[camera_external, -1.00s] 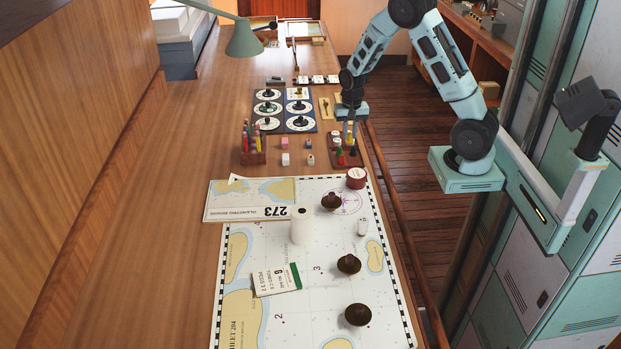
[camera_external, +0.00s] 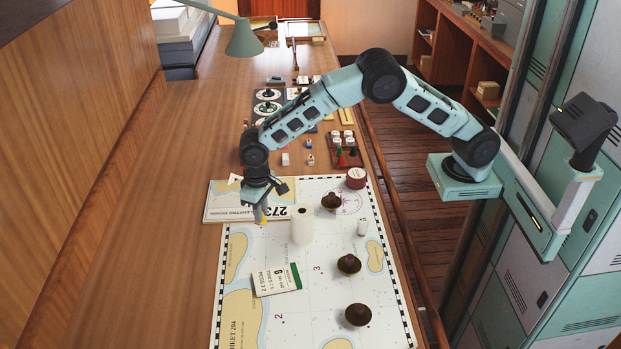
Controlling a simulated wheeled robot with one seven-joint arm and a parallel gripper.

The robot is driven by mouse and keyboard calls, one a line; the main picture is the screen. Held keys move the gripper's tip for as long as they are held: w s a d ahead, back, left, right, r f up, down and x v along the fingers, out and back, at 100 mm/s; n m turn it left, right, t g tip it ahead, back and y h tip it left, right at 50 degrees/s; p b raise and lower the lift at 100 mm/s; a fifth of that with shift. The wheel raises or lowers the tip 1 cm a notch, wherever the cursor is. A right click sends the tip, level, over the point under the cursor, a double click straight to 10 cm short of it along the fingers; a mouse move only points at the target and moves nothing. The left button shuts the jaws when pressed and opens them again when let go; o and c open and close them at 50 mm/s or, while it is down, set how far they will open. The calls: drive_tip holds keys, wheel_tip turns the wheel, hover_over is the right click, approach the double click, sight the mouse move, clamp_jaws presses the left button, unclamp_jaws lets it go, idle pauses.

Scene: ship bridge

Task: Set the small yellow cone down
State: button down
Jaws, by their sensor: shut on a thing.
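My gripper (camera_external: 261,208) is shut on the small yellow cone (camera_external: 262,219), whose yellow shows just below the fingertips. The cone is above or at the far left part of the chart (camera_external: 300,330), near the strip marked 273 (camera_external: 222,207). I cannot tell whether it touches the surface. The gripper hides most of the cone.
A white cylinder (camera_external: 302,226) stands close on the right of the gripper. Dark brown knobbed weights (camera_external: 349,264) lie along the chart's right side. A labelled card (camera_external: 276,280) lies nearer. Bare table is free at left.

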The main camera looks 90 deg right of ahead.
drive_tip(key=s+a+n+b, duration=0.1)
drive_tip(key=s+a+n, duration=0.15)
drive_tip(key=a, duration=1.05)
drive_tip(key=s+a+n, duration=0.1)
drive_tip(key=a+n, duration=0.2)
drive_tip(key=a, duration=1)
drive_tip(key=f, duration=0.2)
drive_tip(key=f+p, duration=0.2)
drive_tip(key=f, duration=0.1)
drive_tip(key=shift+a+f, duration=0.3)
drive_tip(key=shift+a, duration=0.05)
wheel_tip(320, 180, down, 4)
drive_tip(key=shift+r+p, duration=0.25)
drive_tip(key=shift+p, duration=0.7)
drive_tip(key=shift+f, duration=0.35)
drive_tip(key=shift+f, duration=0.1)
drive_tip(key=shift+f, duration=0.15)
drive_tip(key=c, duration=1.3)
unclamp_jaws()
